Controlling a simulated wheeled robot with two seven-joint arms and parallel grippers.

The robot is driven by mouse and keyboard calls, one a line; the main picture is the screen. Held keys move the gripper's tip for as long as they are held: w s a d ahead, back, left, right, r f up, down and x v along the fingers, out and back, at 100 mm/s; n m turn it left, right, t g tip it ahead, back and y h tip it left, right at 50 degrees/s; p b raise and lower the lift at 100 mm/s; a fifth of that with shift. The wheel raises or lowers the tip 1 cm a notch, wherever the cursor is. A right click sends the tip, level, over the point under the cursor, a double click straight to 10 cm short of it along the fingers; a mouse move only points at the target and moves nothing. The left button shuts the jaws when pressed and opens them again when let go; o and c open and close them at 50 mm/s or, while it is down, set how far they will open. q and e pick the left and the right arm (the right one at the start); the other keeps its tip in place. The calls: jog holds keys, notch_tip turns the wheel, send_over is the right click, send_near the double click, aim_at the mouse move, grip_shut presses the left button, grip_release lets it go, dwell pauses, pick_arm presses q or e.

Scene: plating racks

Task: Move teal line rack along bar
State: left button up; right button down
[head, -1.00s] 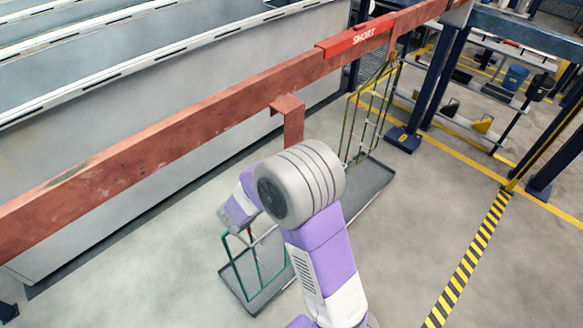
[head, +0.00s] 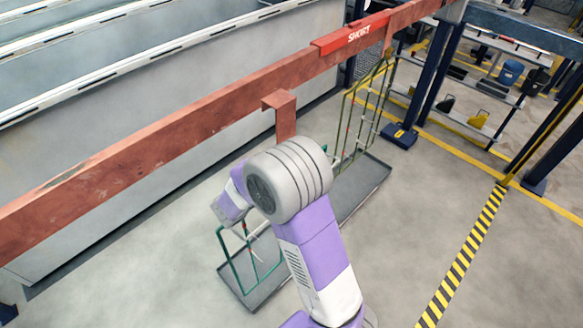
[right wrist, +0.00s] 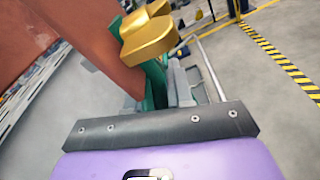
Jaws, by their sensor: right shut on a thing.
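The teal line rack (head: 232,268) shows only its lower frame in the head view, low over a grey tray. Its upper part is hidden behind my right arm. The red-brown bar (head: 150,148) runs diagonally above it. In the right wrist view, a teal upright (right wrist: 155,85) rises between the jaws of my right gripper (right wrist: 178,88), with a gold hook-like piece (right wrist: 148,35) at its top beside the bar (right wrist: 75,30). My right gripper is shut on the rack's upright. My left gripper is in neither view.
An olive-green rack (head: 346,125) hangs farther along the bar, near a red "SHORT" label (head: 358,35). A red bracket (head: 286,118) hangs down from the bar. The grey tray (head: 372,180) lies below. Pale tanks (head: 215,150) stand left; open floor lies right.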

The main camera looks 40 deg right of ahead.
jog(key=w+a+p, duration=0.1)
jog(key=w+p, duration=0.1)
jog(key=w, duration=1.4)
jog(key=shift+w+r+p, duration=0.35)
jog(key=shift+w+p, duration=0.05)
dwell(2.8)
jog(key=shift+a, duration=0.1)
dwell(0.4)
jog(key=shift+f, duration=0.15)
dwell(0.4)
jog(key=shift+f+b, duration=0.65)
jog(key=shift+f, duration=0.65)
dwell(0.3)
